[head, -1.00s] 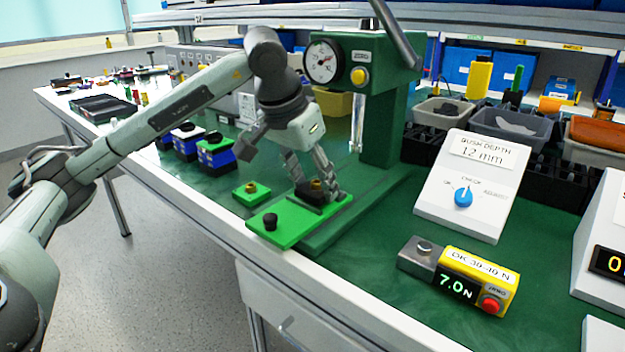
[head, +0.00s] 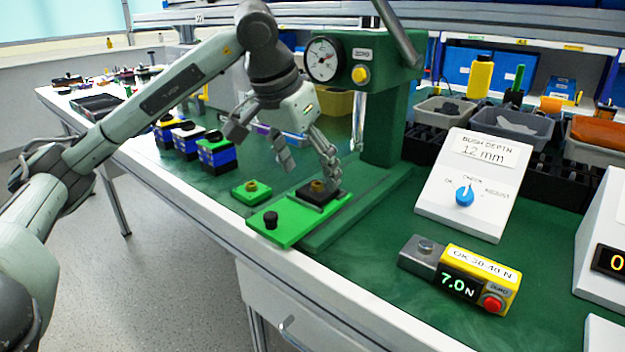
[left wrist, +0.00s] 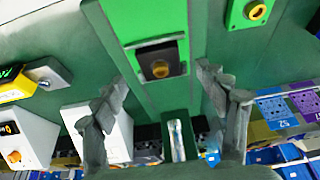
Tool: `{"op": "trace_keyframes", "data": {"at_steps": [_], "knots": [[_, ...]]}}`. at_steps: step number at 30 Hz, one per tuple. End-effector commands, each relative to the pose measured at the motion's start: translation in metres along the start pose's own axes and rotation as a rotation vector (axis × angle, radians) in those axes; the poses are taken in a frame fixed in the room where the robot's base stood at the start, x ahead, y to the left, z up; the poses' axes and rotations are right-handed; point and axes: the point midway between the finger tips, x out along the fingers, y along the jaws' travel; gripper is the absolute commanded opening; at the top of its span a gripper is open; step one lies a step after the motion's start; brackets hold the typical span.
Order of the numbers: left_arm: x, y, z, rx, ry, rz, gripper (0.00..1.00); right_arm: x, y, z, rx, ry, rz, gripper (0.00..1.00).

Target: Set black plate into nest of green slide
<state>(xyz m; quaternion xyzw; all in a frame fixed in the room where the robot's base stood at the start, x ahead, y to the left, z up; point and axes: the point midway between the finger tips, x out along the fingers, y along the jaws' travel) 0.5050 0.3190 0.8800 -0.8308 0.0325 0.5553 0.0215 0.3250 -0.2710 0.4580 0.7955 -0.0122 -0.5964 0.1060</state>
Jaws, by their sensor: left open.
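The black plate (head: 330,198) with a brass bush in its middle lies on the green slide (head: 290,226), at the nest end near the press. In the left wrist view the plate (left wrist: 174,53) appears within the nest outline on the slide (left wrist: 150,18); I cannot tell whether it is fully flush. My left gripper (head: 308,172) is open and empty just above the plate, its fingers spread wide. In the left wrist view the gripper's fingers (left wrist: 162,84) stand apart on either side of the slide, clear of the plate. My right gripper is not in view.
A green press (head: 385,120) with a dial stands behind the slide. A small green block (head: 251,192) with a brass bush sits left of it. A black knob (head: 270,219) rises from the slide's front end. A yellow force gauge (head: 460,278) and a switch box (head: 470,185) stand right.

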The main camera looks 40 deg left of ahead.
Motion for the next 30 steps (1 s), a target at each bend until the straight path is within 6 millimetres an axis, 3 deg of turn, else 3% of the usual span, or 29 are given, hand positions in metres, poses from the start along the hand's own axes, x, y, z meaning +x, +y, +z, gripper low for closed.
{"op": "trace_keyframes", "data": {"at_steps": [6, 12, 30], "knots": [[-0.05, 0.0, -0.001, 0.001, 0.006, 0.001, 0.73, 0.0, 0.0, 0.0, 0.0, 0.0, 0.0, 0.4], [-0.078, 0.0, -0.001, 0.002, 0.004, 0.0, 0.73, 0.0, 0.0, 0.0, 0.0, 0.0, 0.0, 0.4], [-0.085, 0.0, 0.0, 0.001, 0.0, 0.0, 0.73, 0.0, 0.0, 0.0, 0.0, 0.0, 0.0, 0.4]]}}
